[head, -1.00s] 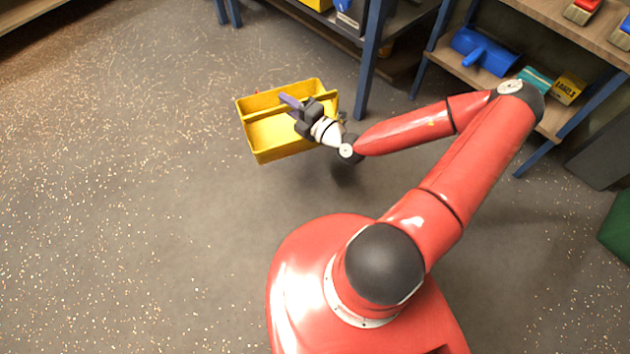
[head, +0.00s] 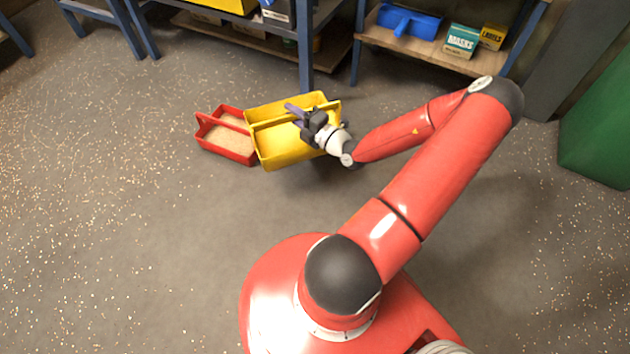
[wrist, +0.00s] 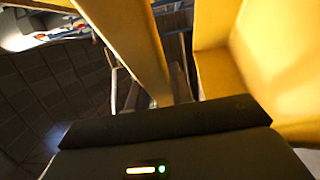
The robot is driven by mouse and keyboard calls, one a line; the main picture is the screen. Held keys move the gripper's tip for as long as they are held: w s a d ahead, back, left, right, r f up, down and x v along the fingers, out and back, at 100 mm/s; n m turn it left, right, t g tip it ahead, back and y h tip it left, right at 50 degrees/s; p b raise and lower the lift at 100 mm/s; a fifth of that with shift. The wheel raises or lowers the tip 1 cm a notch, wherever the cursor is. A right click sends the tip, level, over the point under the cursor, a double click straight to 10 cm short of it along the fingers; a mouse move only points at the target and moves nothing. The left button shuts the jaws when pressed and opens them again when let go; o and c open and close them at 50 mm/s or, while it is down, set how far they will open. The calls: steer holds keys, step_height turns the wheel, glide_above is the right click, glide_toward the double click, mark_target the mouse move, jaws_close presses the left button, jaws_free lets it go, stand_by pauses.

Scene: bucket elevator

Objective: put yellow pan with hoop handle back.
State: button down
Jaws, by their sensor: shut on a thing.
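The yellow pan with hoop handle (head: 285,148) hangs from my gripper (head: 300,113) in the head view, seemingly held above the floor. It looks empty. The gripper is shut on its handle bar, which runs across the top of the pan. In the wrist view the yellow handle (wrist: 135,40) runs up from the jaws, and the pan's inside (wrist: 225,75) fills the right. The fingertips are mostly hidden in the wrist view.
A red pan (head: 228,151) of grainy tan material stands just left of the yellow pan. Blue-legged shelving (head: 305,50) stands behind. A low shelf (head: 430,50) holds a blue scoop-like thing and boxes. A green bin (head: 600,140) is at right.

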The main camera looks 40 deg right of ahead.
steer(key=s+d+f+m+h+b, duration=0.1)
steer(key=s+d+f+b, duration=0.15)
steer(key=d, duration=0.35)
step_height(320, 180, down, 20)
steer(key=b, duration=0.4)
steer(key=shift+s+a+b, duration=0.25)
steer(key=shift+b, duration=0.05)
steer(key=c, duration=1.7)
jaws_free()
steer(key=shift+f, duration=0.15)
steer(key=o, duration=0.5)
